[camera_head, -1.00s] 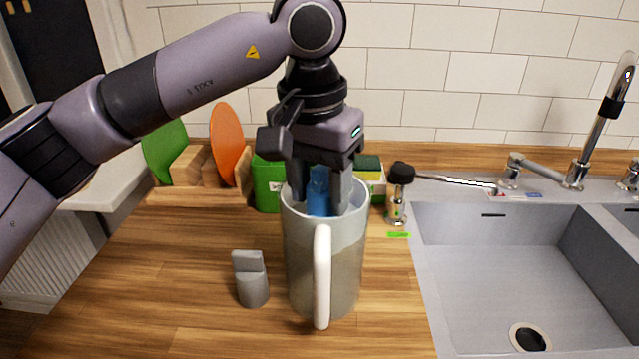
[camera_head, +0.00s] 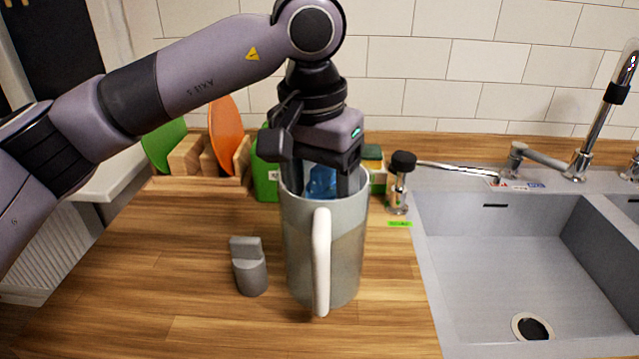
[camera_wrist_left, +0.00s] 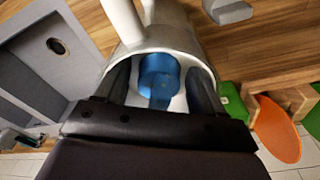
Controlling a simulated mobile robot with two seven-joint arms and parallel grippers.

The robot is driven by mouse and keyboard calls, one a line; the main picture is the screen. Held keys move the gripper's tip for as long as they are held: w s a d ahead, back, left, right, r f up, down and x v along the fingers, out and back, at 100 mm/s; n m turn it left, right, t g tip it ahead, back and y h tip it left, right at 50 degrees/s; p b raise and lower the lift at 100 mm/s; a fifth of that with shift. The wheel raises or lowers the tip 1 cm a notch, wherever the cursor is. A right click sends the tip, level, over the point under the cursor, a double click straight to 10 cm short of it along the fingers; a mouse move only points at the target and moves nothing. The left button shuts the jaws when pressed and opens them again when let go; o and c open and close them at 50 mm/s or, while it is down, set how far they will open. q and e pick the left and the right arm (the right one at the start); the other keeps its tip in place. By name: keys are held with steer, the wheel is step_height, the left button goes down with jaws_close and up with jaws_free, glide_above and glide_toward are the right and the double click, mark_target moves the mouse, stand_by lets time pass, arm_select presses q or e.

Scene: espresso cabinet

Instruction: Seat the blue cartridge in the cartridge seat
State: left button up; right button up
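The blue cartridge (camera_head: 321,183) is inside the grey, white-handled pitcher-like container (camera_head: 325,250), near its mouth in the head view. The wrist view shows its round blue body and narrower tab (camera_wrist_left: 160,80) inside the container (camera_wrist_left: 178,38). My left gripper (camera_head: 321,186) points down into the mouth with one finger on each side of the cartridge. The fingers are spread, with pale gaps beside the blue in the wrist view. The cartridge's lower end and any seat below it are hidden by the container wall. My right gripper is not in view.
A grey cylinder with a flat tab (camera_head: 249,268) stands left of the container. Behind are a rack with a green and an orange board (camera_head: 222,135) and a green box (camera_head: 266,180). The front-left counter is clear.

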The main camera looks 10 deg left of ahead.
arm_select(q)
steer(key=r, duration=0.7)
steer(key=shift+s+a+r, duration=0.1)
steer(key=shift+s, duration=0.3)
